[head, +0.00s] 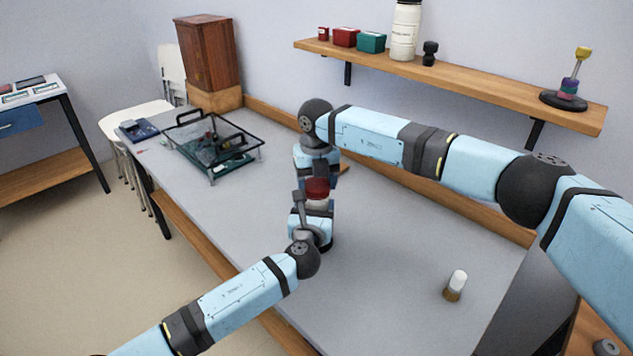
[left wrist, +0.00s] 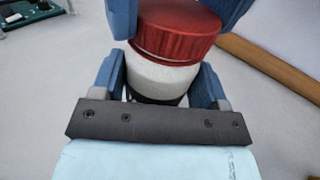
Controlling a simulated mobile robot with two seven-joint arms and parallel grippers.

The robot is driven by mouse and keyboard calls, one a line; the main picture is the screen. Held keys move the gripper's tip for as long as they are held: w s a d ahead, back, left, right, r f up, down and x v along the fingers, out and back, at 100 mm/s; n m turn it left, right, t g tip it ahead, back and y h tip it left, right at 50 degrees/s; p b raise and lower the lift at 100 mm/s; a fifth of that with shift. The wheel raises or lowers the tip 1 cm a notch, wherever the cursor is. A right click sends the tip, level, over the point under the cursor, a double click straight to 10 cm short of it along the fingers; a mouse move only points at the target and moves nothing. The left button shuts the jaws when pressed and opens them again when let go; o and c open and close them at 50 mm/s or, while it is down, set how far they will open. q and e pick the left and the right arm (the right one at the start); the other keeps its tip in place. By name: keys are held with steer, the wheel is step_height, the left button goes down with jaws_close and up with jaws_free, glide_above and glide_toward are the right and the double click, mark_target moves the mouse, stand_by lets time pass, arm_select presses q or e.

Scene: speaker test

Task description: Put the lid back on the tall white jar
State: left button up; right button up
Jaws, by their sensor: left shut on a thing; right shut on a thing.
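A white jar (left wrist: 158,78) stands between the blue fingers of my left gripper (head: 313,205), which is shut on its body. A ribbed red lid (left wrist: 177,32) is at the jar's top; it also shows in the head view (head: 317,187). My right gripper (head: 318,172) comes from above and is shut on the lid, with one blue finger on each side of it in the left wrist view. The lid looks slightly tilted against the jar there; I cannot tell whether it is seated. The jar's base is hidden, and in the head view my grippers cover most of the jar.
A black wire-framed tray (head: 262,146) with dark items is at the table's far left. The shelf (head: 470,80) holds a large white bottle (head: 405,32) and small boxes. The table's front middle is clear.

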steer(key=shift+m, duration=1)
steer(key=o, duration=1.1)
step_height(320, 180, up, 12)
arm_select(q)
steer(key=o, duration=1.8)
